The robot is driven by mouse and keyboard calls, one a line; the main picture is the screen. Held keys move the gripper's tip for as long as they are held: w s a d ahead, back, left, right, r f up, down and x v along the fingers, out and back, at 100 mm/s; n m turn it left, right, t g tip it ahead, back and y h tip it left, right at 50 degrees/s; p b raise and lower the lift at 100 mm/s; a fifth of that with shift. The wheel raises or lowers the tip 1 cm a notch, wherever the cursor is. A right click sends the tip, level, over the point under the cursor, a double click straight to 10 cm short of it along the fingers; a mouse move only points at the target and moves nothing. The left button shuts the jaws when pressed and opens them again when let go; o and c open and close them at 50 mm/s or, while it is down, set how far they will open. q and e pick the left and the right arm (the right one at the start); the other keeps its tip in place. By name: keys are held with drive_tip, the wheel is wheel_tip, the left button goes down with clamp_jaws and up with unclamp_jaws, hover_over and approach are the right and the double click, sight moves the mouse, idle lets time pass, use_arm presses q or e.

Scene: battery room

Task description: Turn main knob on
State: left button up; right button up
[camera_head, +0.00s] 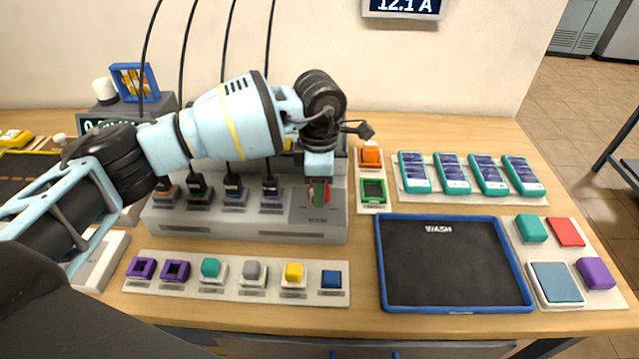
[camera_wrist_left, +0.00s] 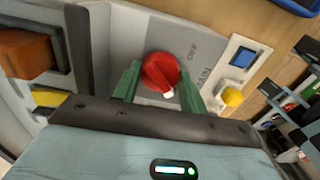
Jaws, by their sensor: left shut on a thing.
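The red main knob (camera_wrist_left: 160,70) sits on the grey panel of the charging unit (camera_head: 250,228). In the wrist view its white mark points toward the lower edge of the picture, and the words OFF and MAIN are printed beside it. My left gripper (camera_wrist_left: 160,84) has its green fingers on either side of the knob, shut on it. In the head view the left gripper (camera_head: 319,192) reaches down over the right end of the unit, and the knob is mostly hidden between its fingers. My right gripper is in neither view.
Several plugs with black cables stand in the unit, left of the knob. A strip of coloured buttons (camera_head: 165,287) lies in front. A black tray (camera_head: 450,262) with a blue rim, teal battery packs (camera_head: 452,174) and an orange button (camera_head: 370,156) are to the right. A wall display (camera_head: 402,8) reads 12.1 A.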

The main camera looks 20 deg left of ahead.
use_arm(q)
drive_tip(key=shift+m, duration=0.3)
idle(0.4)
drive_tip(key=o, duration=1)
wheel_tip(320, 180, up, 7)
drive_tip(key=shift+r, duration=0.45)
